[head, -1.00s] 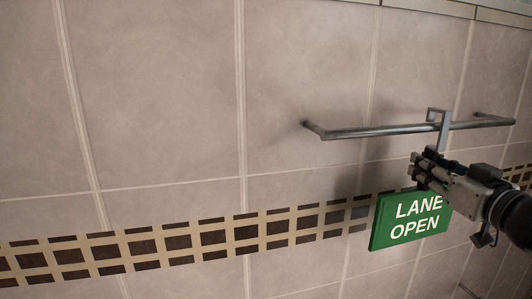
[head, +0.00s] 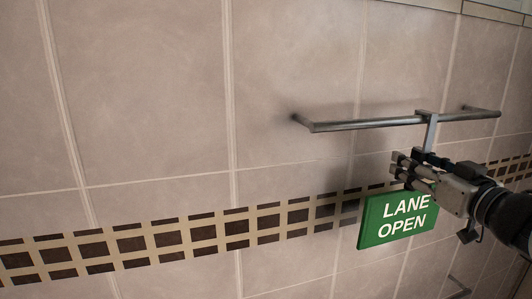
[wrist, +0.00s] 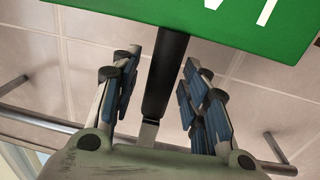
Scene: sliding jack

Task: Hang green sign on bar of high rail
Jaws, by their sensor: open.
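The green sign (head: 378,232) reads LANE OPEN. Its grey metal hook (head: 430,136) sits over the bar of the high rail (head: 362,124), right of the bar's middle. The sign hangs below the bar and also shows at the top of the wrist view (wrist: 225,14). My gripper (head: 399,170) is just below the bar, in front of the sign's upper part, which it partly hides. In the wrist view my gripper (wrist: 160,68) is open, with its fingers on both sides of the sign's black stem (wrist: 166,80) and gaps between.
The rail is fixed to a beige tiled wall (head: 150,110) with a brown mosaic band (head: 237,227). Part of another metal rail (head: 459,287) shows at the lower right. The wall left of the high rail is clear.

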